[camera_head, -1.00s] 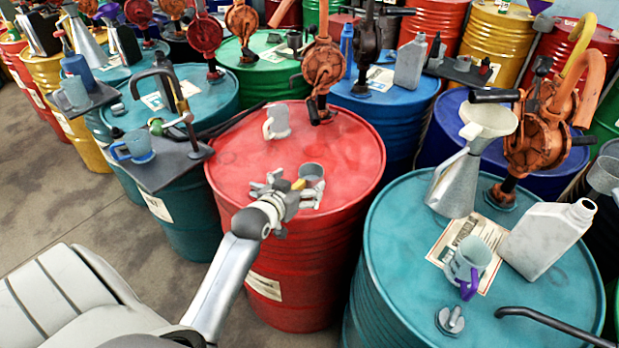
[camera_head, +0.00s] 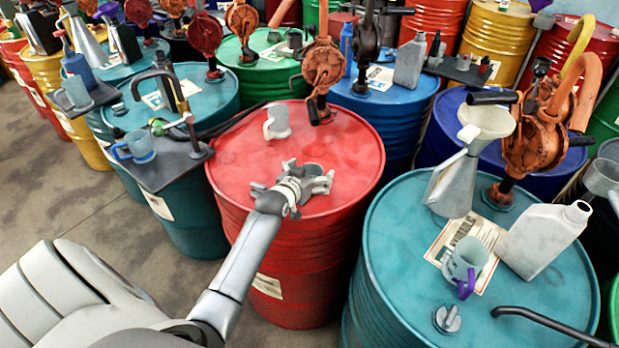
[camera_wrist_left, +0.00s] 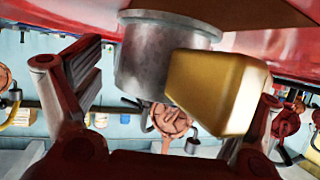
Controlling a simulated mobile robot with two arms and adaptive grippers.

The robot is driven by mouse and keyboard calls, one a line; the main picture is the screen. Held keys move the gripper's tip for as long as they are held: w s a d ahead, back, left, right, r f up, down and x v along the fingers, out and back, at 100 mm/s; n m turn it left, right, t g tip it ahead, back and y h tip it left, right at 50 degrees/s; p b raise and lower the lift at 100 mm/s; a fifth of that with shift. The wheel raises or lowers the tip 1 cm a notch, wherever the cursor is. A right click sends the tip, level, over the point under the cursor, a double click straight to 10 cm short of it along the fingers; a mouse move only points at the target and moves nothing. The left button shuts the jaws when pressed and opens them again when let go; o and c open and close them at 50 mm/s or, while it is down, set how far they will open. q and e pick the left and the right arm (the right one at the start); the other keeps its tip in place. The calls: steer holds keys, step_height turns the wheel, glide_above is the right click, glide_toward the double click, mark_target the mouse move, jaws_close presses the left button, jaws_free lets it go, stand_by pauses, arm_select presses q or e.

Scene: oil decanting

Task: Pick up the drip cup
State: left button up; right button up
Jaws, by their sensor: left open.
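The drip cup, a small grey metal cup (camera_head: 313,169), stands on the red drum (camera_head: 345,150). In the head view my left gripper (camera_head: 318,180) is in front of it and hides most of it. The left wrist view shows the grey cup body (camera_wrist_left: 145,58) and its yellow block-like handle (camera_wrist_left: 215,92), which points toward the gripper. My open left gripper (camera_wrist_left: 175,105) has one finger on each side of the cup and handle, with a visible gap between the left finger and the cup. Whether the right finger touches the handle I cannot tell. My right gripper is not in view.
The teal drum (camera_head: 400,260) at right carries a funnel can (camera_head: 455,185), a white jug (camera_head: 540,240) and a purple-handled mug (camera_head: 465,262). The red drum's right side is clear.

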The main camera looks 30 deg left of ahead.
arm_select(q)
steer(key=c, duration=1.2)
steer(key=shift+o, duration=0.2)
steer(key=shift+r, duration=0.15)
